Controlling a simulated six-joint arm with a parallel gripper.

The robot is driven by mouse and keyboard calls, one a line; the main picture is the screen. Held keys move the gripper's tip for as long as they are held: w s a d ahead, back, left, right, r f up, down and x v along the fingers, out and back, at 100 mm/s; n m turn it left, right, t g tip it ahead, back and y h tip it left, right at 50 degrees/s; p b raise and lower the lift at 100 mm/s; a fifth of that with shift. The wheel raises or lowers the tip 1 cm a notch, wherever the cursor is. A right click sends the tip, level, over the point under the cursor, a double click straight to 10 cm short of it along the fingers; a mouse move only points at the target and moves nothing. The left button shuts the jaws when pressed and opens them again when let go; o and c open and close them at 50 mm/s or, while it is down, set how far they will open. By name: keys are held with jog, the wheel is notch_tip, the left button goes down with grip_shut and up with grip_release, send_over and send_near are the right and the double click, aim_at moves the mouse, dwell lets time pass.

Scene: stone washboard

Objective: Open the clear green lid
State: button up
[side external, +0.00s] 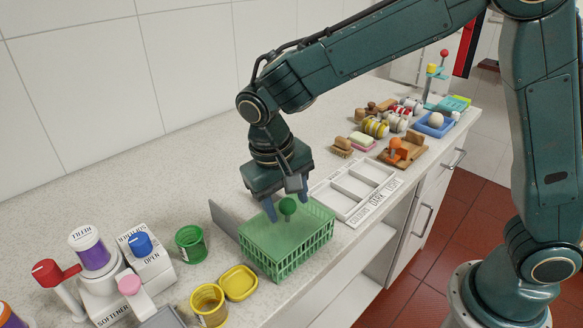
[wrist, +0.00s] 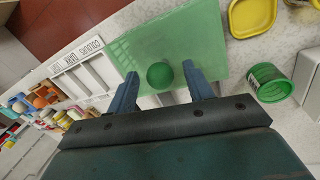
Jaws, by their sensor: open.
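The clear green lid (side external: 272,238) lies flat over a green slatted basket (side external: 290,260) on the counter. A round dark green knob (side external: 288,206) stands up from the lid. My gripper (side external: 287,208) points down over the lid with its fingers apart on either side of the knob. In the wrist view the knob (wrist: 160,75) shows between the two blue fingertips (wrist: 162,82), with a gap on each side. The lid (wrist: 175,45) fills the area beyond the fingers. I cannot tell whether a finger touches the lid.
A grey upright panel (side external: 224,217) stands left of the basket. A green jar (side external: 190,244), a yellow jar (side external: 208,303) and a yellow dish (side external: 239,282) are nearby. A white labelled sorting tray (side external: 350,190) lies to the right. The counter's front edge is close to the basket.

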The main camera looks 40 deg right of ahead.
jog(key=shift+f, duration=0.1)
grip_shut()
jog(key=w, duration=1.1)
dwell(0.3)
grip_release()
notch_tip(320, 180, up, 7)
jog(key=a, duration=0.1)
jog(key=shift+a+r, duration=0.2)
dwell(0.8)
jog(key=shift+w, duration=0.1)
